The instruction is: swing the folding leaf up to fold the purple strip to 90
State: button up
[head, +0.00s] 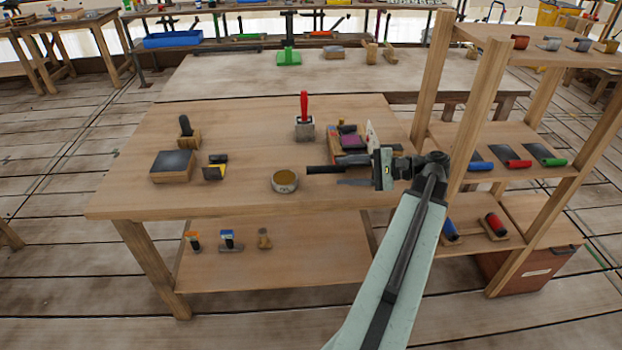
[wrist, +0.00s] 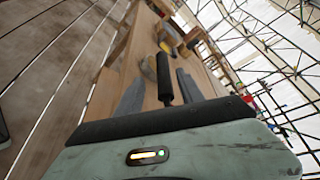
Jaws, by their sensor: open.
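The purple strip (head: 352,141) lies in a small wooden folding device (head: 335,132) near the right end of the near table. The folding leaf cannot be told apart clearly; my arm partly hides the device. A black round handle (head: 324,169) points left in front of the device, and I cannot tell for sure whether it belongs to the leaf. My gripper (head: 340,173) points left at this handle. In the wrist view, my gripper (wrist: 160,76) is open, with one grey finger on each side of the black handle (wrist: 166,80) and gaps on both sides.
A round tin (head: 285,181) stands just left of the handle. A red-handled tool (head: 304,118) stands behind. A dark-topped block (head: 172,167) and a yellow-black tool (head: 215,168) sit further left. A wooden shelf post (head: 480,115) rises close right of my arm. The table's front left is clear.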

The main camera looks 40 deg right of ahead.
aim_at(322, 170)
jog(key=shift+s+d, duration=0.2)
jog(key=shift+d, duration=0.25)
jog(key=shift+t, duration=0.3)
jog(key=b+x, duration=0.1)
jog(key=x, duration=0.6)
jog(key=shift+w+a+f+b, duration=0.1)
jog(key=shift+w+a+b, duration=0.05)
jog(key=shift+w+b, duration=0.2)
grip_shut()
jog(key=shift+a, duration=0.1)
dwell(0.4)
